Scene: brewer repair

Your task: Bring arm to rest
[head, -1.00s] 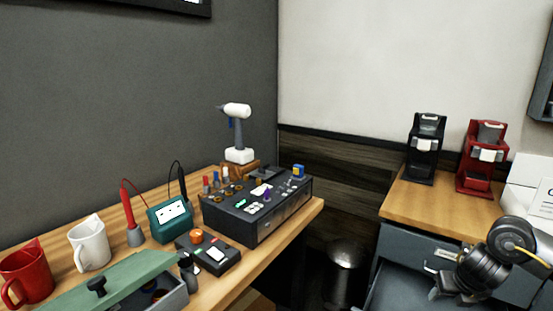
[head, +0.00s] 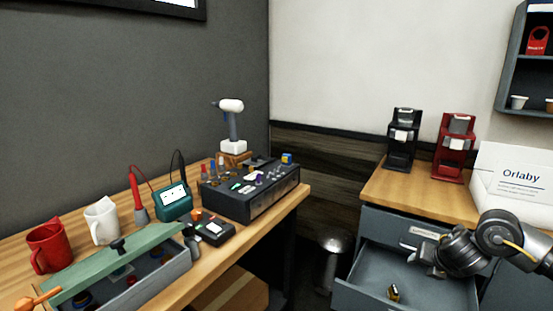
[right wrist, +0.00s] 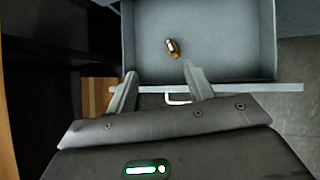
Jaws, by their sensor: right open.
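My right gripper (head: 428,262) is over the open grey drawer (head: 372,262) below the right counter. In the right wrist view, its two fingers (right wrist: 158,82) are spread with nothing between them. A small dark and yellow item (head: 394,293) lies alone on the drawer floor, and it also shows in the right wrist view (right wrist: 172,48), ahead of the fingertips and apart from them. My left gripper is in neither view.
A black brewer (head: 402,140) and a red brewer (head: 453,148) stand on the right counter beside a white Orlaby box (head: 512,180). A bin (head: 333,262) stands between the counters. The left workbench holds mugs, a meter (head: 174,203), a black parts case (head: 250,192) and an open green-lidded toolbox (head: 150,283).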

